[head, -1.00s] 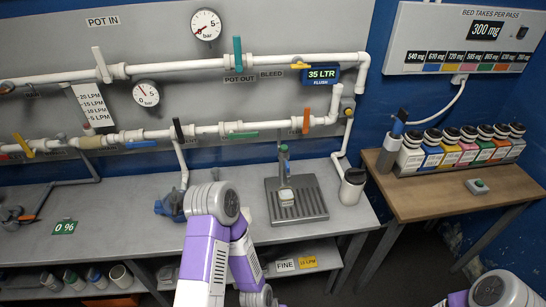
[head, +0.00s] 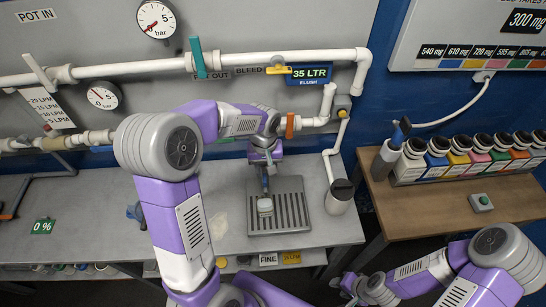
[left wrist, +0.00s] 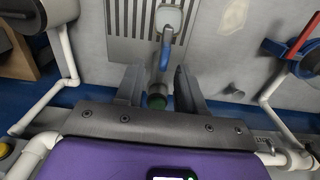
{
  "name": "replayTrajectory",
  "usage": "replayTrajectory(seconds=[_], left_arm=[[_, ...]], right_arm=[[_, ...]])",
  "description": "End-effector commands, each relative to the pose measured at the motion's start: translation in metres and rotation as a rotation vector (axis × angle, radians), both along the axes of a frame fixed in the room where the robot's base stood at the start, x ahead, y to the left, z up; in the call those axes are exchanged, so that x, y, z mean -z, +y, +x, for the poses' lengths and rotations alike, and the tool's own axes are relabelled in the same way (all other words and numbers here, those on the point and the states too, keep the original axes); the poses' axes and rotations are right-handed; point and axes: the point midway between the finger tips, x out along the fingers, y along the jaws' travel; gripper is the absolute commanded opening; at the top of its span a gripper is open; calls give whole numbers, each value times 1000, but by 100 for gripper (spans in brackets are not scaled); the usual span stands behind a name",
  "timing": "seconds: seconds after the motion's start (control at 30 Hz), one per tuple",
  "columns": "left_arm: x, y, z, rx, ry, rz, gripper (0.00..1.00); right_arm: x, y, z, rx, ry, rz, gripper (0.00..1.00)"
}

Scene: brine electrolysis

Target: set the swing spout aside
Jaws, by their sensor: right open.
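The swing spout (left wrist: 160,62) is a grey post with a green top and a blue piece, standing at the back of the slotted drip tray. Its lower part (head: 265,181) shows in the head view; my left gripper hides the top. A white cup (head: 265,206) stands on the tray in front of it. My left gripper (head: 265,157) is over the spout. In the left wrist view, its two fingers (left wrist: 160,82) are apart, one on each side of the spout; contact is not clear. My right gripper (head: 350,287) is open and empty, low in front of the bench.
The drip tray (head: 292,229) lies on the grey bench (head: 326,228). A grey canister (head: 339,198) stands right of it. Pipes with an orange valve lever (head: 290,126) run behind my left gripper. Several bottles (head: 438,151) line the wooden table (head: 405,207).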

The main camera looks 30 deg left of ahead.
Motion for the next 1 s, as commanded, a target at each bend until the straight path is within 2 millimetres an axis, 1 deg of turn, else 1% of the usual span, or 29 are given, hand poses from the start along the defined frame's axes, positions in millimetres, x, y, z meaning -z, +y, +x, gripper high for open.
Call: replayTrajectory(seconds=[0.03,0.07,0.17,0.27,0.5,0.6,0.73,1.0], left_arm=[[-11,5,0,-15,-1,11,38],[-14,6,0,-21,1,16,38],[-14,10,-1,-31,6,26,38],[-2,10,-2,-33,9,26,38],[37,10,-2,-30,9,25,38],[49,9,-2,-31,9,24,38],[56,10,-2,-32,7,24,38],[57,9,-2,-31,5,24,38]], right_arm=[[-2,0,-1,0,1,0,40],[-3,0,0,0,1,0,40],[-3,0,-1,0,2,0,40],[-1,0,-1,0,2,0,40],[1,0,-1,0,2,0,40],[1,0,-1,0,2,0,40],[1,0,-1,0,2,0,40],[1,0,-1,-1,2,0,40]])
